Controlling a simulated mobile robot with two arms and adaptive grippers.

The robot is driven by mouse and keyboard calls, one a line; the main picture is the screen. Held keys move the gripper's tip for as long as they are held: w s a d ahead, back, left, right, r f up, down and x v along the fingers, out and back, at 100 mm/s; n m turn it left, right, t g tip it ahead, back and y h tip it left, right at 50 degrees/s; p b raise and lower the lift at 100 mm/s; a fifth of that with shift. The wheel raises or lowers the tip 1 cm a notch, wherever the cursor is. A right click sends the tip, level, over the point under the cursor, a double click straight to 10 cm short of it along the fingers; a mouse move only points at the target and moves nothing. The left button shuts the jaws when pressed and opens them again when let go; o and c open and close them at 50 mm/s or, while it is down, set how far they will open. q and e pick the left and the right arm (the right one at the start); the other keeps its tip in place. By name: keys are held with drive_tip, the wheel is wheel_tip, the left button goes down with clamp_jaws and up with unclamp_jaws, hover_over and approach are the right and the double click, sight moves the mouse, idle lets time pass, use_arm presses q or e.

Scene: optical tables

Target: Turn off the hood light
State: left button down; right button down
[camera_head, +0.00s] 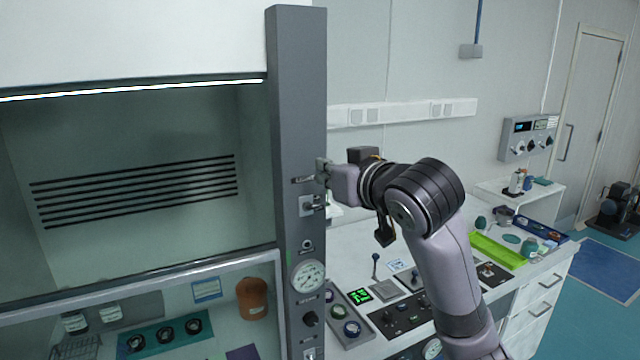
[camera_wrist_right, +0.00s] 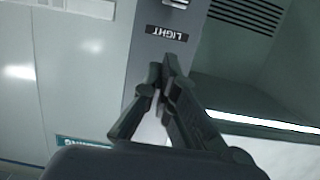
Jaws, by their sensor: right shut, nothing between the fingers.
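The hood light shows as a lit white strip (camera_head: 135,89) under the sash's upper edge in the head view, and it glows in the wrist view (camera_wrist_right: 265,123). On the hood's grey post (camera_head: 298,100) is a switch (camera_head: 309,206) on a pale plate, below a small dark label. The right wrist view shows the label LIGHT (camera_wrist_right: 167,33) upside down, with part of the switch (camera_wrist_right: 176,3) at the top edge. My right gripper (camera_head: 322,171) is shut and empty, close to the post beside the label. Contact cannot be told. My left gripper is not in view.
Below the switch, the post carries a round gauge (camera_head: 308,275) and a dark knob (camera_head: 310,318). The bench (camera_head: 350,238) at right holds control panels, a small lever and a green tray (camera_head: 497,250).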

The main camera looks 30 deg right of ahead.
sight(307, 168)
drive_tip(key=w+p, duration=0.1)
drive_tip(key=w, duration=0.1)
drive_tip(key=w+f+p, duration=0.1)
drive_tip(key=w, duration=0.2)
drive_tip(key=shift+w+d+f, duration=0.1)
drive_tip(key=shift+w+f, duration=0.05)
drive_tip(key=shift+s+f+p, duration=0.2)
drive_tip(key=shift+s+f, duration=0.25)
drive_tip(key=shift+f, duration=0.15)
drive_tip(key=shift+s+f+p, duration=0.15)
drive_tip(key=shift+s+f, duration=0.25)
drive_tip(key=shift+f, duration=0.2)
drive_tip(key=shift+s+f, duration=0.25)
drive_tip(key=shift+s, duration=0.05)
drive_tip(key=shift+f, duration=0.15)
drive_tip(key=shift+w, duration=0.1)
